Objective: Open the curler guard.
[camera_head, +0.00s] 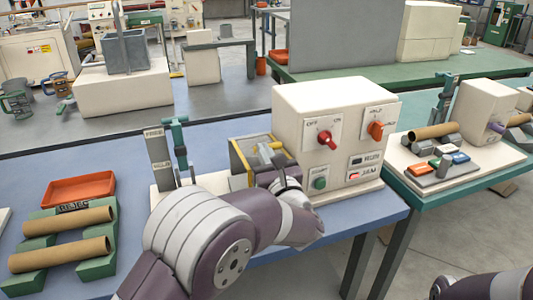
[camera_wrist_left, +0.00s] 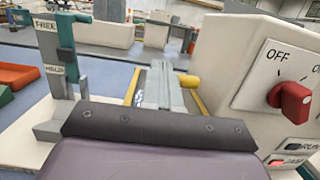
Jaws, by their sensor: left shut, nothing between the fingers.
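The curler guard (camera_head: 239,163) is a yellow-edged cover at the left side of the cream control box (camera_head: 305,105). It looks down over the winder, and my arm hides part of it. Its yellow edge also shows in the left wrist view (camera_wrist_left: 132,88). A yellow bar (camera_head: 275,147) lies by its top right; it also shows in the wrist view (camera_wrist_left: 190,82). My left gripper (camera_head: 272,160) is shut and empty, right at the guard beside this bar. I cannot tell whether it touches. My right gripper is out of view; only part of that arm shows.
A teal clamp (camera_head: 177,140) stands by a post marked FREE and HELD (camera_head: 158,158), left of the guard. The box carries a red OFF knob (camera_head: 325,138), an orange knob and a red JAM lamp (camera_head: 353,177). Cardboard tubes (camera_head: 60,254) and a red tray (camera_head: 79,188) lie left.

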